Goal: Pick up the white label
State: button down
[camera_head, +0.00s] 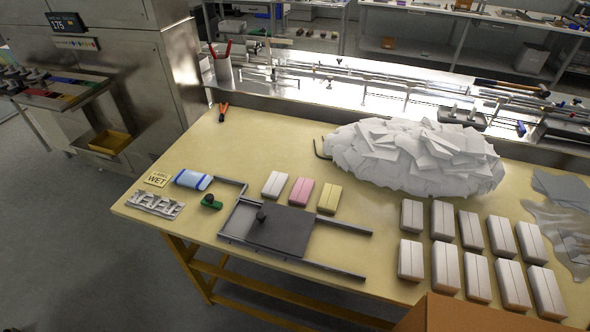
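No single loose white label can be told apart with certainty. A small white pad-like block (275,184) lies on the yellow table (190,235), left of a pink block (301,191) and a yellow block (329,199). These could be label stacks, but I cannot tell. A small cream card (156,180) near the table's left end reads "WET" on its lower line. A large heap of white sheets or scraps (415,157) lies at the back right. My gripper is not in view.
A dark plate on rails (285,232) lies in front of the blocks. Several white wrapped packs (445,268) stand in two rows at right. A blue-white pack (193,180) and a metal rack (156,204) lie at left. An orange-brown box-like shape (455,315) fills the bottom right.

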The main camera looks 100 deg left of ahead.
aim_at(172, 204)
jog(key=u, duration=3.15)
